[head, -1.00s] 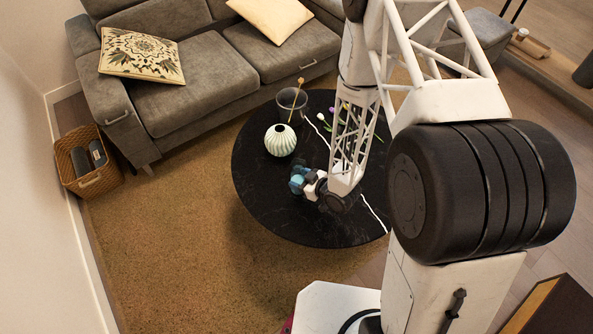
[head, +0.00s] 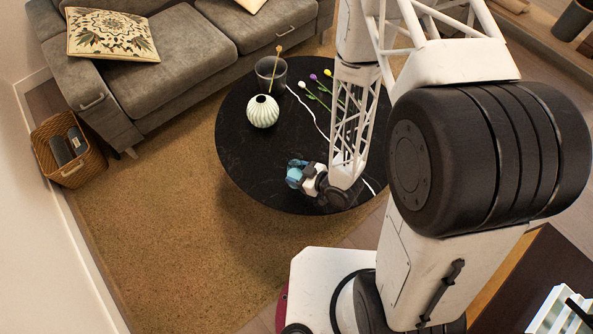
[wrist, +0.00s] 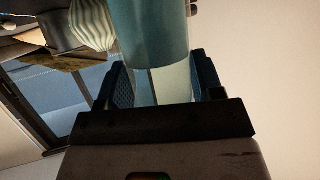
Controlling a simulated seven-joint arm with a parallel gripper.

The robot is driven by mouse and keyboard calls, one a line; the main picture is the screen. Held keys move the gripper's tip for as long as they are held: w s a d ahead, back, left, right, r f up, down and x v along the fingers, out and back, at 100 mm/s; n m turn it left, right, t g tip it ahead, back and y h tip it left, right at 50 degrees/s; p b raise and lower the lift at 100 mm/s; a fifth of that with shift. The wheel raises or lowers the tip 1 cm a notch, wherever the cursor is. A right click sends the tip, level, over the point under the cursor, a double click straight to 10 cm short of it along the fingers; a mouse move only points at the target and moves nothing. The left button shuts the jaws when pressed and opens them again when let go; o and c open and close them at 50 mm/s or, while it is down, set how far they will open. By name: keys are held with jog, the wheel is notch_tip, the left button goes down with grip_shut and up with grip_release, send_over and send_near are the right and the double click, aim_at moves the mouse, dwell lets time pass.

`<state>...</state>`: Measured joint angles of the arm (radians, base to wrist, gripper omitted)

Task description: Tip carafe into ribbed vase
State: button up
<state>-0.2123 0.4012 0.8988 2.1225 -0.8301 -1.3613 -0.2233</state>
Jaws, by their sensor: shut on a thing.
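The carafe (head: 295,172) is blue and shows small near the front of the round black table in the head view. In the wrist view the carafe (wrist: 152,35) is a light-blue cylinder with a paler part between the fingers. My gripper (wrist: 163,82) is shut on it; the gripper (head: 301,178) is partly hidden by its own wrist in the head view. The ribbed vase (head: 262,111), pale and round, stands upright on the table, behind and left of the carafe and apart from it. It also shows at the top left of the wrist view (wrist: 91,24). The carafe's contents are not visible.
A dark glass container (head: 270,70) stands behind the vase. An orange-tipped stem (head: 275,68) rises there; which vessel holds it is unclear. Several loose flowers (head: 318,88) lie farther right on the black table (head: 238,148). A grey sofa (head: 190,70) is behind.

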jog(key=shift+w, duration=0.15)
dwell(0.3)
jog(key=w+a+r+m+t, duration=0.1)
jog(key=w+a+r+m, duration=0.1)
jog(key=w+a, duration=0.8)
jog(key=w+a+r+m+t+h, duration=0.1)
jog(key=w+a+r+m, duration=0.2)
jog(key=w+a, duration=0.7)
jog(key=shift+w+m, duration=0.7)
jog(key=shift+w, duration=1.5)
jog(key=shift+s+a+f+m+y, duration=0.55)
jog(key=shift+f+m, duration=0.2)
jog(key=shift+m, duration=0.15)
